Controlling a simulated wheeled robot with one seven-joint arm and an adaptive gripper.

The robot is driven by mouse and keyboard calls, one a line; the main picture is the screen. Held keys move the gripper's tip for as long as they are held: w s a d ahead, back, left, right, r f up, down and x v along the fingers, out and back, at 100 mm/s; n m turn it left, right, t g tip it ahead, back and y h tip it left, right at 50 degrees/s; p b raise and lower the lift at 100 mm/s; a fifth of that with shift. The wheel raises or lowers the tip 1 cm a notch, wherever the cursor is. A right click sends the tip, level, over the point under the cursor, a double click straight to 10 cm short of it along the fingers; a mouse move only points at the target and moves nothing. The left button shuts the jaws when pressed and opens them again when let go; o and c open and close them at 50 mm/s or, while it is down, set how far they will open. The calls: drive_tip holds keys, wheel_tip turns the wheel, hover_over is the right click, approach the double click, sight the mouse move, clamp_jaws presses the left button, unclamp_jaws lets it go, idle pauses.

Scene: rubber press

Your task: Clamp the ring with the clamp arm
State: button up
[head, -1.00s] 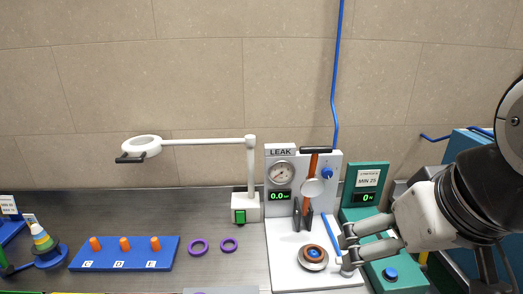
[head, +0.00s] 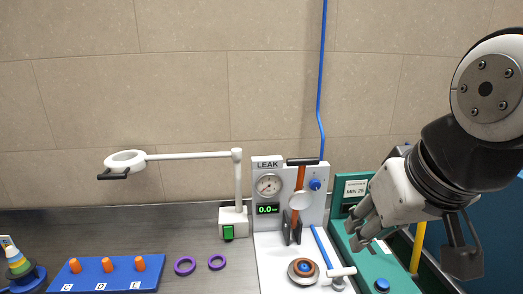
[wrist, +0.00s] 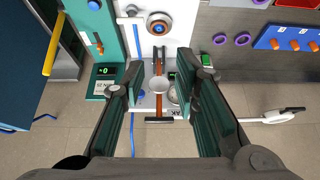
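The clamp arm (head: 297,205) is an orange lever with a black handle (head: 303,161) and a white disc; it stands upright on the white leak tester (head: 265,240). An orange-brown ring (head: 303,268) sits around a blue centre on the round metal seat below it, with the disc clear above. My gripper (head: 358,232) is right of the tester, apart from the clamp arm. In the wrist view, my gripper (wrist: 160,78) is open and empty, the clamp arm (wrist: 158,66) showing between its fingers. The ring (wrist: 158,27) shows beyond the fingertips.
A teal station (head: 356,258) stands right of the tester. Left are a magnifier lamp (head: 238,185), two purple rings (head: 185,266) (head: 217,262) and a blue peg board (head: 120,284). A blue hose (head: 322,80) rises behind.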

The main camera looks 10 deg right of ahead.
drive_tip(key=shift+t, duration=0.5)
drive_tip(key=w+r+b, duration=0.1)
drive_tip(key=w, duration=0.4)
drive_tip(key=w+d+r+b, duration=0.1)
drive_tip(key=w+r, duration=0.1)
drive_tip(key=w, duration=0.3)
drive_tip(key=w+r+b, duration=0.1)
drive_tip(key=w, duration=0.4)
drive_tip(key=shift+w+d+r, duration=0.25)
drive_tip(key=shift+w, duration=0.05)
clamp_jaws()
drive_tip(key=w+d+r+t+b, duration=0.1)
drive_tip(key=w+d+r+b, duration=0.1)
drive_tip(key=w, duration=1.5)
drive_tip(key=shift+d+b, duration=0.4)
drive_tip(key=shift+b, duration=0.05)
